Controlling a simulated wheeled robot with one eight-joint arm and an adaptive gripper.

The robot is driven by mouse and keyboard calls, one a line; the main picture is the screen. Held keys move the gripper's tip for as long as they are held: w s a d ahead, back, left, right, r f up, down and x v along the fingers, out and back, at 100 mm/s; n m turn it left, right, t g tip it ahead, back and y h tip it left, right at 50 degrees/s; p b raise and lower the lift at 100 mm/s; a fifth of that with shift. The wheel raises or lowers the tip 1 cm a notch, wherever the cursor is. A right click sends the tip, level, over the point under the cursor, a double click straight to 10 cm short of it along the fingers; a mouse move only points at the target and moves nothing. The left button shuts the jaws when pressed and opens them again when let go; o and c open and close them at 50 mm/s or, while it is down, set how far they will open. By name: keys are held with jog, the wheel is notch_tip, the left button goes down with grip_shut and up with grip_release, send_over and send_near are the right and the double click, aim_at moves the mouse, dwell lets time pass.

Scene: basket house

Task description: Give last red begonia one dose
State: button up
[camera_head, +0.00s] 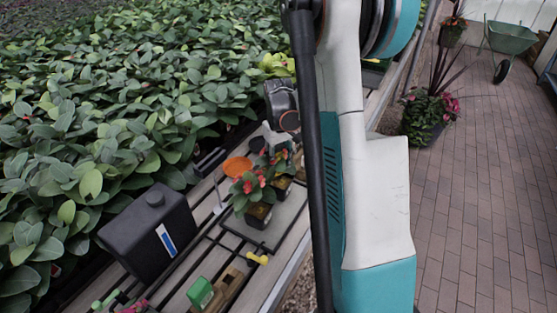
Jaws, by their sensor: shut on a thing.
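Red begonias in dark square pots stand in a row on a grey tray (247,232) on the slatted bench. The nearest begonia (249,190) shows fully; another begonia (279,163) is just behind it, and further plants are partly hidden by my arm. Which is the last one is unclear. My gripper (276,132) is at the far end of the row, above and behind the plants, mostly hidden by my wrist and the leaves. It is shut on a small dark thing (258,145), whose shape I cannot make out.
A black jug (150,234) stands at the left of the bench. An orange dish (237,166) lies beside the begonias. A green block (200,293) and a yellow piece (258,258) are in front.

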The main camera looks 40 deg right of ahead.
aim_at(278, 148)
dwell(0.4)
jog(key=shift+r+p, duration=2.25)
jog(key=shift+r, duration=1.25)
